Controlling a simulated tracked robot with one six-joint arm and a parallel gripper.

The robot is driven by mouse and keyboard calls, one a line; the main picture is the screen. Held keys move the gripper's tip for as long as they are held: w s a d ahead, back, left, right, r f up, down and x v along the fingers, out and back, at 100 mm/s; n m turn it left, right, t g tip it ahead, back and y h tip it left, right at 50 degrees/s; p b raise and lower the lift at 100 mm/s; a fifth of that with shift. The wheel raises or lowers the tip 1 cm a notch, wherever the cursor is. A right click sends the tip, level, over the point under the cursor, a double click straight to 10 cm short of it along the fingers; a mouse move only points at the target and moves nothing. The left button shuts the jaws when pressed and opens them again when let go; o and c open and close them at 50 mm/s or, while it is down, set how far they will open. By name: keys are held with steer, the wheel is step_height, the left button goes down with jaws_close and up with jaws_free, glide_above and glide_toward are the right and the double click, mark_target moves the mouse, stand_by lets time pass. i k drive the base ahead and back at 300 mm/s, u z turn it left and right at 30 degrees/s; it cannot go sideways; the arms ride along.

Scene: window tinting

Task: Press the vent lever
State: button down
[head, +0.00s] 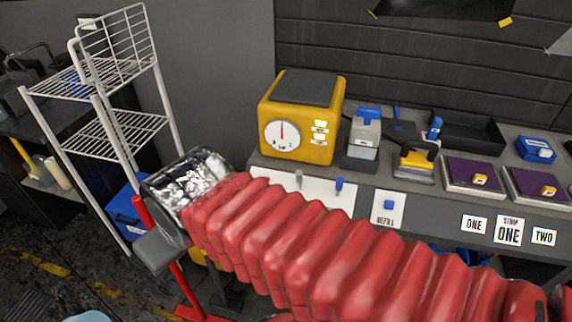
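A white panel (318,191) on the bench front below a yellow box carries a small grey lever (298,180) and a small blue lever (339,187). I see no readable label on either, so I cannot tell which is the vent lever. A red ribbed sleeve, seemingly my arm's, crosses the foreground from the lower right and covers the panel's lower edge. It ends at the left in a crumpled silver foil cuff, left of and apart from both levers. I cannot make out gripper fingers there, nor whether they are open or shut.
The yellow box (291,142) has a dial and lit buttons. A REFILL plate (388,208) with a blue button is right of the panel. Tools and purple-topped trays (473,170) fill the bench rightward. A white wire rack (115,135) and a red stand (180,285) are at left.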

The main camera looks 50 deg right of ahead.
mark_target(299, 173)
steer(key=u, duration=0.7)
steer(key=k, duration=0.85)
steer(key=z, duration=0.65)
steer(key=i, duration=1)
steer(key=z, duration=0.05)
